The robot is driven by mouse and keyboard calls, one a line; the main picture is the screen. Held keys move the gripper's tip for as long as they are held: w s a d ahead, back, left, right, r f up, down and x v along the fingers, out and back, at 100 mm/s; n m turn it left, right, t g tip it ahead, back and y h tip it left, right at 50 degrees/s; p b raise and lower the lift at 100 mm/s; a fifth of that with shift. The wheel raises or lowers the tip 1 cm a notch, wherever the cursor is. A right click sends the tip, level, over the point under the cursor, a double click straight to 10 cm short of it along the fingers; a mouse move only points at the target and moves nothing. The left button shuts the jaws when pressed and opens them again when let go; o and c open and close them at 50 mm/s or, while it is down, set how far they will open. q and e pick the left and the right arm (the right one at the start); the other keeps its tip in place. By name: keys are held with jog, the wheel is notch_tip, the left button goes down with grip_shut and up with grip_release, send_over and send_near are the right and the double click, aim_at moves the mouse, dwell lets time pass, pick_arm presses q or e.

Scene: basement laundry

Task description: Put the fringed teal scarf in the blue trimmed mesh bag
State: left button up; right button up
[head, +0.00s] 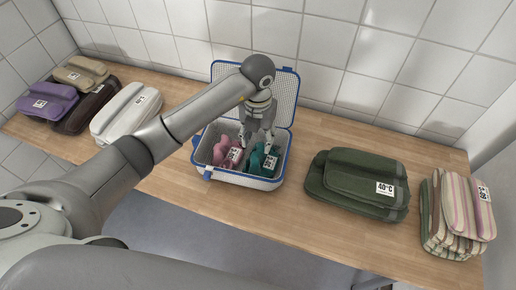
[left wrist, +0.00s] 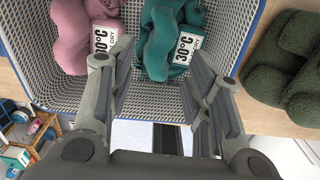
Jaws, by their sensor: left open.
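The blue trimmed mesh bag (head: 240,180) stands open on the wooden counter, lid raised at the back. The teal scarf (head: 259,163) lies in the right part of the bag, with a white 30°C tag on it. It also shows in the left wrist view (left wrist: 158,62), inside the bag's mesh wall (left wrist: 38,58). I cannot make out its fringe. My left gripper (head: 256,147) points down into the bag just above the scarf, fingers apart. In the left wrist view its open fingers (left wrist: 158,58) have nothing gripped between them. My right gripper is not in view.
A pink tagged item (head: 226,151) lies left of the scarf in the bag. Folded purple (head: 47,102), brown and white (head: 126,112) items lie left. A dark green stack (head: 355,184) and a striped stack (head: 458,214) lie right. Bare counter shows between bag and green stack.

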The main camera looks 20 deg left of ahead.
aim_at(258, 150)
pick_arm(q)
notch_tip(258, 150, up, 6)
jog(key=shift+f+b, duration=0.15)
jog(key=shift+b, duration=0.15)
dwell(0.4)
